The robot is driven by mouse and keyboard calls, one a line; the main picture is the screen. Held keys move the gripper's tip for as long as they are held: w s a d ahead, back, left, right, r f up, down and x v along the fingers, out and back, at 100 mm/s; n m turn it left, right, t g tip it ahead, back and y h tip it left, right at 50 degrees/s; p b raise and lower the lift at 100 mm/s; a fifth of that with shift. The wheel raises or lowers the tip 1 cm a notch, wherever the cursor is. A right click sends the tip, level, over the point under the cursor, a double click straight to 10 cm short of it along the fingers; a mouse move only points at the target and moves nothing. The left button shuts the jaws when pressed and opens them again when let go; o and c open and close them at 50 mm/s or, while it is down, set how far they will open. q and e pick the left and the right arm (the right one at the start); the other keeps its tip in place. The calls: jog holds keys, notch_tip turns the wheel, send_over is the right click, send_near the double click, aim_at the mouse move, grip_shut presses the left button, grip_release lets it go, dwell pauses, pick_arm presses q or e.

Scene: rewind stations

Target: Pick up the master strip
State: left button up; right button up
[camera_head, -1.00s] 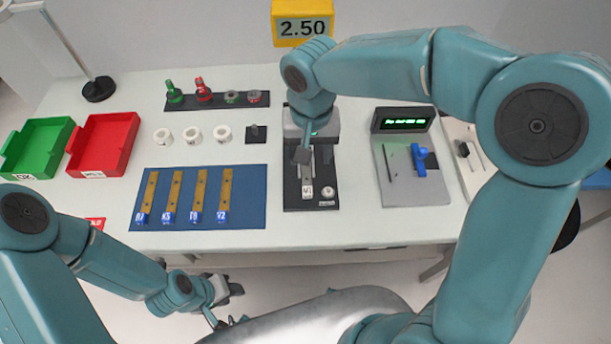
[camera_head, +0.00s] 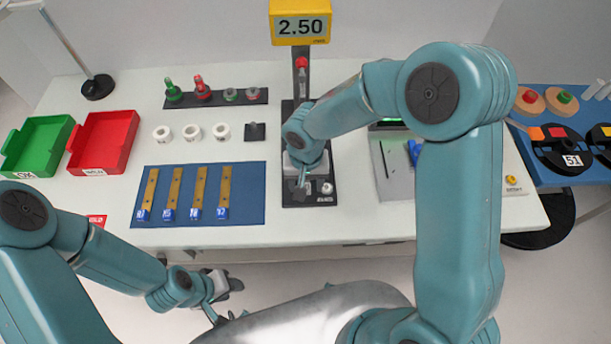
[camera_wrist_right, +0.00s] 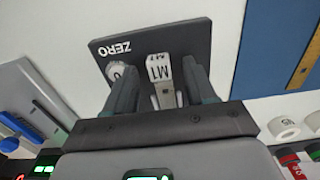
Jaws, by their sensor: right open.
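The master strip (camera_wrist_right: 165,90), a narrow metal strip with a white end tag marked M1, lies on the black gauge base in the right wrist view. My right gripper (camera_wrist_right: 160,85) is open, with one finger on each side of the strip; whether they touch it I cannot tell. In the head view my right gripper (camera_head: 304,180) is low over the gauge base (camera_head: 318,199), and my arm hides most of the strip. My left gripper (camera_head: 226,290) is in front of the table, away from the strip; its jaw state is unclear.
A round white ZERO knob (camera_head: 327,188) sits beside the strip on the base. A blue mat (camera_head: 198,207) with several tagged brass strips lies to the left. White rings, a red tray (camera_head: 103,142) and a green tray (camera_head: 37,146) stand further left. A yellow 2.50 display (camera_head: 300,22) is behind.

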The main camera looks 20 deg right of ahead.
grip_shut()
